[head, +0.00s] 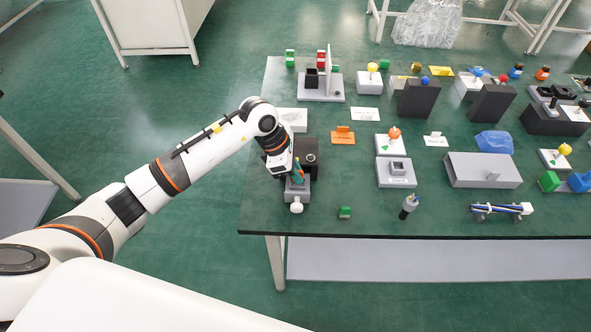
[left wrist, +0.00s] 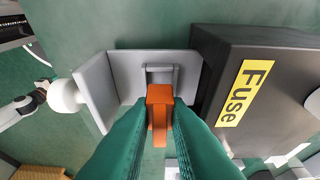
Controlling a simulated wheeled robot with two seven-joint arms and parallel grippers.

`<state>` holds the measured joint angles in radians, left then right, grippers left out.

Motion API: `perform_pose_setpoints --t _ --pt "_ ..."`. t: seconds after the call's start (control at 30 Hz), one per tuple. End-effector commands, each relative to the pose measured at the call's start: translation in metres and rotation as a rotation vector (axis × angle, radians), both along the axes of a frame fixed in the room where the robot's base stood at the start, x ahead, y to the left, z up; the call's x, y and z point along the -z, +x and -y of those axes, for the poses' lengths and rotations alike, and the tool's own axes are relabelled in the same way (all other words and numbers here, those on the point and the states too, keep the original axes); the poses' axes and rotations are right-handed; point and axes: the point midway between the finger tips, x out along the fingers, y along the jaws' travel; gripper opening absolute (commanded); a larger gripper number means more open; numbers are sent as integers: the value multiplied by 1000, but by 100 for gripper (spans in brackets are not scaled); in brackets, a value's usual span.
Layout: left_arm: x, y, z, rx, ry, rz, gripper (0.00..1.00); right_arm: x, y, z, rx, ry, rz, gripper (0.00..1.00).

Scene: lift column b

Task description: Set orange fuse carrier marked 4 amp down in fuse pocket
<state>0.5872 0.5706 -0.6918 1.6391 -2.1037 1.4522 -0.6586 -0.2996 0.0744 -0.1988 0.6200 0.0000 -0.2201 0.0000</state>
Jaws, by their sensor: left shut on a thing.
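My left gripper (head: 297,179) is at the near left of the table, over a small grey fixture. In the left wrist view its green fingers (left wrist: 159,108) are shut on the orange fuse carrier (left wrist: 159,96). The 4 amp marking cannot be read. Just beyond the carrier is a small raised grey frame, which looks like the fuse pocket (left wrist: 160,70), inside the grey fixture (left wrist: 126,68). The carrier's lower end overlaps the frame's near side in the picture; whether they touch cannot be told. My right gripper is not in view.
A black box (left wrist: 285,85) with a yellow "Fuse" label stands close to the right of the fixture. A white knob (head: 296,208) sticks out at its front. The table's front edge is close.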

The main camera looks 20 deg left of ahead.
Motion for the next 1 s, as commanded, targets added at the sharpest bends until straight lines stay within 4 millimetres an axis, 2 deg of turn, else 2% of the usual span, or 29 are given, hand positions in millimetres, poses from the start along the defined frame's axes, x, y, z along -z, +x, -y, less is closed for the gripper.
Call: perform_pose_setpoints --t 1.0 --pt "0 0 0 1 0 0 0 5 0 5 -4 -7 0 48"
